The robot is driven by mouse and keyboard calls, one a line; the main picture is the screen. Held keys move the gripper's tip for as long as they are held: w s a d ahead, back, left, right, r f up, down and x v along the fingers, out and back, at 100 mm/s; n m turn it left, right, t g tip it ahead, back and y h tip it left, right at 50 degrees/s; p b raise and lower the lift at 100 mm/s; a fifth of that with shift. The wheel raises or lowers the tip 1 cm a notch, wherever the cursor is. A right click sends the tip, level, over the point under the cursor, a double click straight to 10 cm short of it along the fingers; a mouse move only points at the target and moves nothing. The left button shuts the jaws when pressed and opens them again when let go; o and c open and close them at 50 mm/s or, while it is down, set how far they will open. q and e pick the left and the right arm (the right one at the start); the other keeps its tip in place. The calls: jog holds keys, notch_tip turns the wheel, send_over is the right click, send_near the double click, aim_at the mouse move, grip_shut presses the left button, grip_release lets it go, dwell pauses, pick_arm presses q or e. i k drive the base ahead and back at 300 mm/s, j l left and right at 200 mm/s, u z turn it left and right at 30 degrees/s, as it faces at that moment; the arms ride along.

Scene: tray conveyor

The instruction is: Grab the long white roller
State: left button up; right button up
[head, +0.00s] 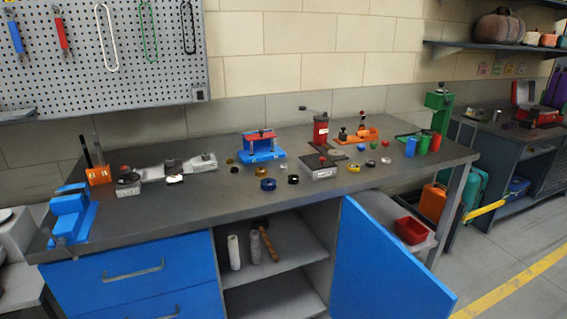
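Two white upright cylinders stand in the open cupboard under the workbench: a left white roller (234,253) and a right white roller (255,248) just beside it. They look close in length, and I cannot tell which is the longer one. A brown stick-like tool with a dark head (267,243) leans right next to the right roller. Neither of my grippers is in the head view.
The cupboard's blue door (385,268) is swung open to the right. Blue drawers (135,283) are to the left. The workbench top (215,203) above holds many small tools and rings, and a blue vise (72,215).

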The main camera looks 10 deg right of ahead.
aim_at(232, 240)
jog(key=i+l+u, duration=0.15)
jog(key=l+u, duration=0.15)
jog(key=l, duration=0.85)
jog(key=l+u, duration=0.35)
jog(key=l, duration=0.85)
jog(key=l+u, duration=0.3)
jog(key=l, duration=0.9)
jog(key=i+l+u, duration=0.2)
jog(key=l, duration=0.15)
jog(key=l+u, duration=0.4)
jog(key=l, duration=0.3)
jog(key=i, duration=0.05)
